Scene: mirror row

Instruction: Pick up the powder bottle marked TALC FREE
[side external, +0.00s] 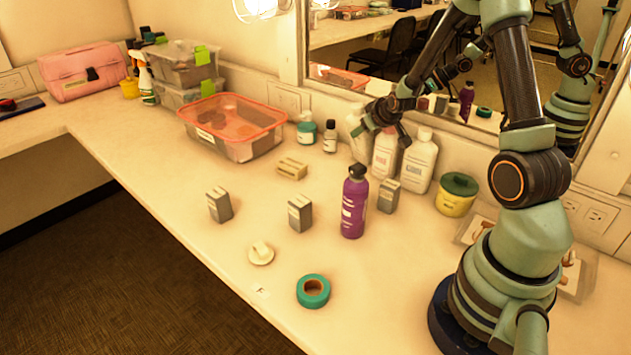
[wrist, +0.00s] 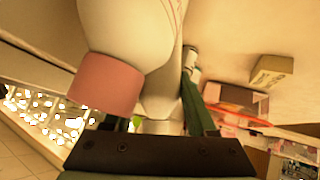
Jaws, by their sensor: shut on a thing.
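Three white bottles stand in a row before the mirror. My gripper (side external: 376,118) is at the top of the row and is shut on the left white bottle (side external: 356,127). In the wrist view my gripper (wrist: 160,122) has this bottle's white neck (wrist: 160,100) between its fingers, partly hidden by a nearer white bottle with a pink cap (wrist: 105,85). The right bottle (side external: 419,163) has a pale cap. No TALC FREE lettering is readable.
A purple bottle (side external: 354,205) and a grey box (side external: 389,196) stand in front of the row. A yellow tub with a green lid (side external: 456,195) is to the right. A small dark-capped bottle (side external: 330,138) and an orange-rimmed bin (side external: 232,128) are to the left. The mirror is close behind.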

